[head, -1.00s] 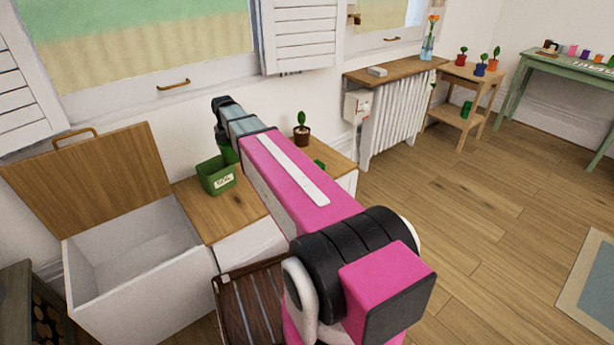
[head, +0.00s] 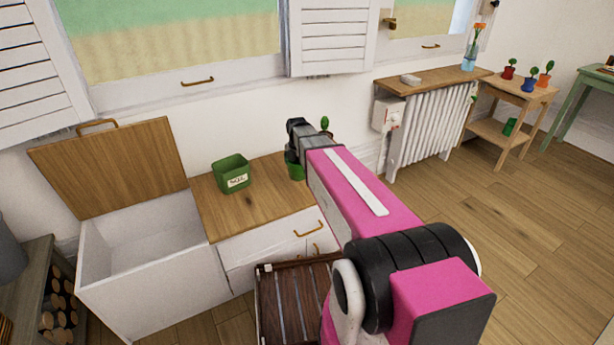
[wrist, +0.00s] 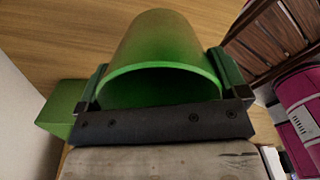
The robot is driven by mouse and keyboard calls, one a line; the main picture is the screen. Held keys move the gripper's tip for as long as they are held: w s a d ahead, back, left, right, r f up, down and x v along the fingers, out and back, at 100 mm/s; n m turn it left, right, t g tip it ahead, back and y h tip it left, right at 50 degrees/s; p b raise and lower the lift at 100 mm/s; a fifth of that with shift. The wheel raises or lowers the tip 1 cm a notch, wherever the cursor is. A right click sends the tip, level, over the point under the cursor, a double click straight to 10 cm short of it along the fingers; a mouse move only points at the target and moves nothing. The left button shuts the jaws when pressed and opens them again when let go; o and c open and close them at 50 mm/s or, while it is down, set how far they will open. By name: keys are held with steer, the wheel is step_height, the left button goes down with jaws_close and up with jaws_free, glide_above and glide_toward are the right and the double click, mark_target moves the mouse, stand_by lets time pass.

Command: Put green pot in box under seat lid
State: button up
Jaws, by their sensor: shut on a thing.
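The green pot is held in my gripper (wrist: 165,105). In the wrist view the green pot (wrist: 160,45) lies between the two fingers, its round rim facing the camera. In the head view my gripper (head: 297,155) is over the right part of the wooden bench top, with a bit of green pot (head: 292,171) beside it and the arm hiding what is behind. The white box (head: 148,284) at the left is open, and its wooden seat lid (head: 112,165) stands raised at the back. The box floor looks empty where visible.
A green SOIL planter (head: 232,176) stands on the bench top (head: 245,208) between box and gripper. A plant (head: 325,123) shows behind my gripper. A slatted dark crate (head: 290,300) sits in front of the drawers. A log rack (head: 50,300) is left of the box.

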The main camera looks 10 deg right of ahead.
steer(key=d, duration=0.1)
steer(key=d+f, duration=0.2)
steer(key=shift+w+d+f, duration=0.1)
steer(key=shift+w+d, duration=0.2)
steer(key=shift+w, duration=0.1)
steer(key=shift+f, duration=2)
steer(key=shift+f, duration=0.15)
steer(key=o, duration=0.7)
